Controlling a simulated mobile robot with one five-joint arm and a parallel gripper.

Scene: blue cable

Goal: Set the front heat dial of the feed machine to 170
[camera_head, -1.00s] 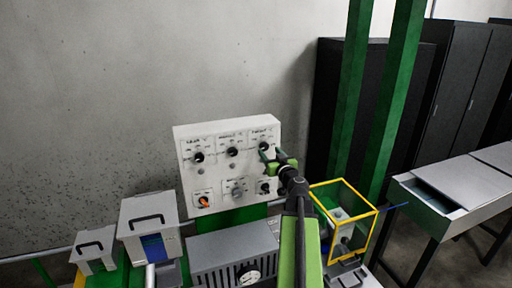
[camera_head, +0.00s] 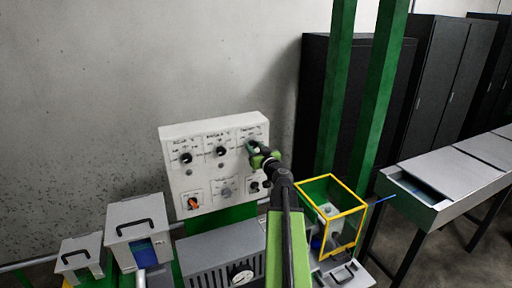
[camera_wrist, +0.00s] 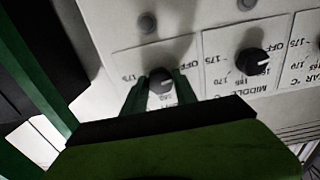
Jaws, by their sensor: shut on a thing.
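The front heat dial (camera_wrist: 161,79) is a black round knob with a white mark, at the left of the dial row in the upside-down wrist view. My gripper (camera_wrist: 160,90) has one finger on each side of this knob and is shut on it. Printed numbers around the dial include 175; the fingers cover part of the scale, and I cannot read the setting surely. In the head view my gripper (camera_head: 252,150) is at the upper right dial of the white control panel (camera_head: 205,175) and hides most of that dial.
The middle dial (camera_wrist: 251,62) is close beside the held dial. The rear dial (camera_head: 186,158) is at the panel's left. An orange switch (camera_head: 193,203) and other knobs sit below. A yellow-framed box (camera_head: 345,214) stands right of my arm.

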